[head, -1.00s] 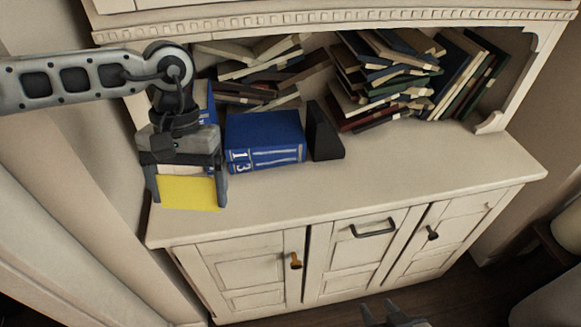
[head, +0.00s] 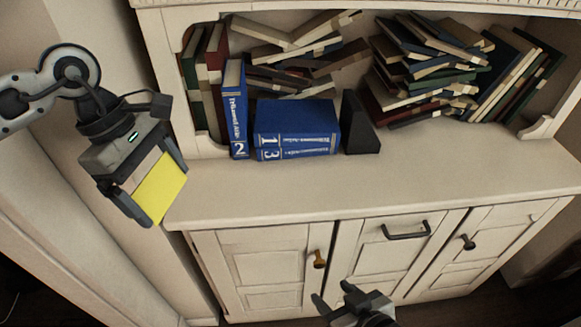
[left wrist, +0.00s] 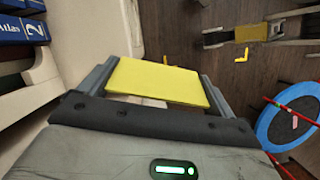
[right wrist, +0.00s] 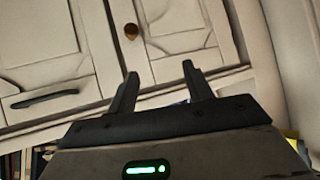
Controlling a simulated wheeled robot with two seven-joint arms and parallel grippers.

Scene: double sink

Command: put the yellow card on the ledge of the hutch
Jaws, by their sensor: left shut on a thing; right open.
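The yellow card (head: 161,187) is held between the fingers of my left gripper (head: 157,198), left of the hutch's front left corner. In the left wrist view the card (left wrist: 158,82) spans the space between both fingers. The hutch ledge (head: 360,180) is the cream surface in front of the books, to the right of the card. The card is apart from it. My right gripper (head: 335,305) is open and empty, low in front of the cabinet doors; its two fingers also show in the right wrist view (right wrist: 160,88).
On the ledge stand an upright blue book (head: 234,110), stacked blue books (head: 296,128) and a black bookend (head: 357,124). Piled books (head: 425,70) fill the shelf behind. The front of the ledge is clear. A blue round object (left wrist: 292,120) lies on the floor.

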